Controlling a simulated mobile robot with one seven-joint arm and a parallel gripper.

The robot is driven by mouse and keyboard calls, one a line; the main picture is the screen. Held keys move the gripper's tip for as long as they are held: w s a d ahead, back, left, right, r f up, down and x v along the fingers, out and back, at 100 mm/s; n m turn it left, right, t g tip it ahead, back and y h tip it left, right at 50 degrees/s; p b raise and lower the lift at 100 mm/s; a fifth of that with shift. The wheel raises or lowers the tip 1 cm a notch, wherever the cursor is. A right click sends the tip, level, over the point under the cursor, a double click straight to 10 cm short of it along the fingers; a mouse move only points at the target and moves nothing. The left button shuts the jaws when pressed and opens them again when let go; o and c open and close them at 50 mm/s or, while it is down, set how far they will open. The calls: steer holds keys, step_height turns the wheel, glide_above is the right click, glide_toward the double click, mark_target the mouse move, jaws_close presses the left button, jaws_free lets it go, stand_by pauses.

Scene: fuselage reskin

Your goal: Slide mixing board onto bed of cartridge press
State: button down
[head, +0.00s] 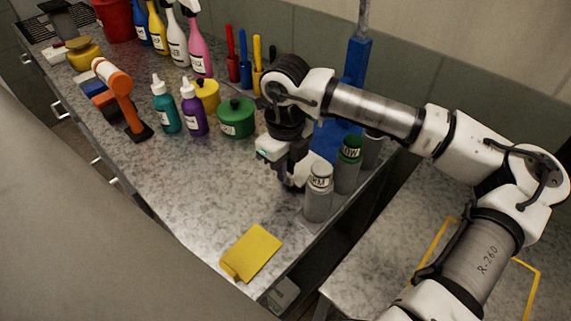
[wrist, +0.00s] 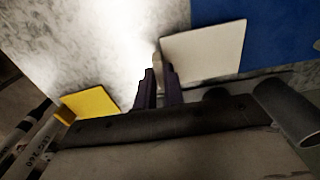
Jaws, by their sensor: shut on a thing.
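The mixing board (wrist: 208,50) is a pale, flat square plate with a short tab at its near left corner. My gripper (wrist: 159,84) has its dark purple fingers shut on that tab. The blue cartridge press (head: 355,65) stands at the back right of the bench in the head view. Its blue base (wrist: 280,38) fills the top right of the wrist view, beyond the board's right edge. I cannot tell whether board and bed touch.
A white-topped cartridge (head: 318,195) and a green-topped cartridge (head: 348,165) stand just right of my gripper. A yellow sheet (head: 252,252) lies near the bench's front corner. A green pot (head: 236,118) and bottles stand to the left. The bench's front middle is clear.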

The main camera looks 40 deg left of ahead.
steer(key=shift+f, duration=0.1)
steer(key=shift+f+b, duration=0.25)
steer(key=shift+b, duration=0.05)
steer(key=c, duration=1.5)
jaws_free()
steer(key=shift+r, duration=0.1)
steer(key=shift+r+p, duration=0.3)
steer(key=shift+p, duration=0.1)
step_height(320, 180, up, 12)
steer(key=b, duration=0.2)
steer(key=shift+f, duration=0.15)
steer(key=shift+s, duration=0.1)
